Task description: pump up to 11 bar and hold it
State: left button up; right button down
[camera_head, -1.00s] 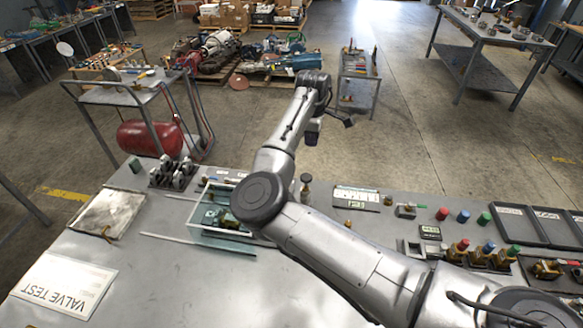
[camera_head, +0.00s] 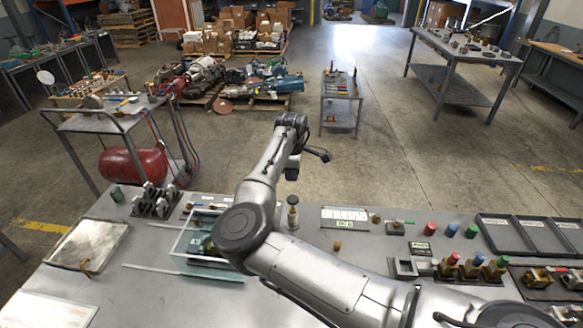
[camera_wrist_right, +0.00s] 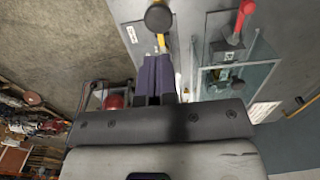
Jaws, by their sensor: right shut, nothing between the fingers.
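My right gripper (camera_head: 318,153) is at the end of an arm that reaches over the bench toward its back edge, raised above the floor side. In the right wrist view its dark fingers (camera_wrist_right: 154,62) are together and empty. Ahead of them is a round black knob (camera_wrist_right: 158,17) on a yellow stem, apart from the fingertips. A red handle (camera_wrist_right: 241,12) stands to its right. A black-topped post (camera_head: 292,211) stands behind the clear-walled box (camera_head: 180,244) on the bench. My left gripper is out of view.
Red, blue and green knobs (camera_head: 451,229) and black trays (camera_head: 515,233) line the bench's right. A flat plate (camera_head: 88,246) lies at left. Beyond the bench stand a cart with a red tank (camera_head: 133,165) and a small trolley (camera_head: 341,98). Open floor lies behind.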

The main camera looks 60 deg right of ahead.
aim_at(292, 199)
notch_tip(292, 199, down, 7)
jog(key=shift+r+b, duration=0.1)
jog(key=shift+b, duration=0.35)
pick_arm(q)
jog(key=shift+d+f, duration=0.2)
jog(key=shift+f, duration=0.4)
pick_arm(e)
jog(key=shift+f, duration=0.7)
jog(key=shift+d, duration=0.1)
